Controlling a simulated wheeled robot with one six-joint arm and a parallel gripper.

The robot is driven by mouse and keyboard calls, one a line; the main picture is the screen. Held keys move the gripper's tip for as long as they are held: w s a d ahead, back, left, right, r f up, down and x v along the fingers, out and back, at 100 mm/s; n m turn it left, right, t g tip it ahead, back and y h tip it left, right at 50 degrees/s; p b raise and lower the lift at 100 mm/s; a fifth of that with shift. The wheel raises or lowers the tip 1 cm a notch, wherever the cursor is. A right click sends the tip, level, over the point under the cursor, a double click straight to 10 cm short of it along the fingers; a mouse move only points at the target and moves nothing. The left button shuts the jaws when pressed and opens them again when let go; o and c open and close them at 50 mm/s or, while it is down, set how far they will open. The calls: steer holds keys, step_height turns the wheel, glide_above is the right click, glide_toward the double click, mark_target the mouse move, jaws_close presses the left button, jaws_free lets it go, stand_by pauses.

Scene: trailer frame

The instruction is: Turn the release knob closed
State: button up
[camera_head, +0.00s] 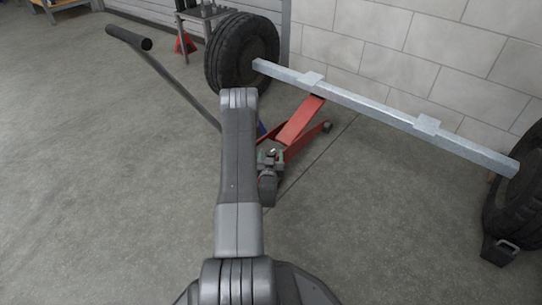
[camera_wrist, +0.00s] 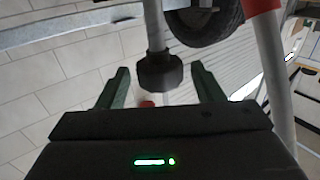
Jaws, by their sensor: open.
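A dark faceted knob (camera_wrist: 160,71), which looks like the release knob, sits at the end of a grey rod in the wrist view. My gripper (camera_wrist: 160,67) is open, with one green finger on each side of the knob and a visible gap on both sides. How deep the knob lies between the fingers I cannot tell. In the head view, my gripper (camera_head: 271,154) is low beside the red floor jack (camera_head: 298,122), and the knob cannot be made out there. The jack's long handle (camera_head: 172,80) slants up to the left, partly hidden by my arm.
A grey metal beam (camera_head: 375,106) lies above the jack, between a left tyre (camera_head: 240,52) and a right tyre (camera_head: 520,200). A block wall (camera_head: 420,50) stands behind. A red stand (camera_head: 186,43) is at the back. The floor at left is clear.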

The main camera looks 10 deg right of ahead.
steer(key=shift+w+d, duration=0.2)
steer(key=shift+w, duration=0.45)
steer(key=c, duration=1)
steer(key=shift+o, duration=0.3)
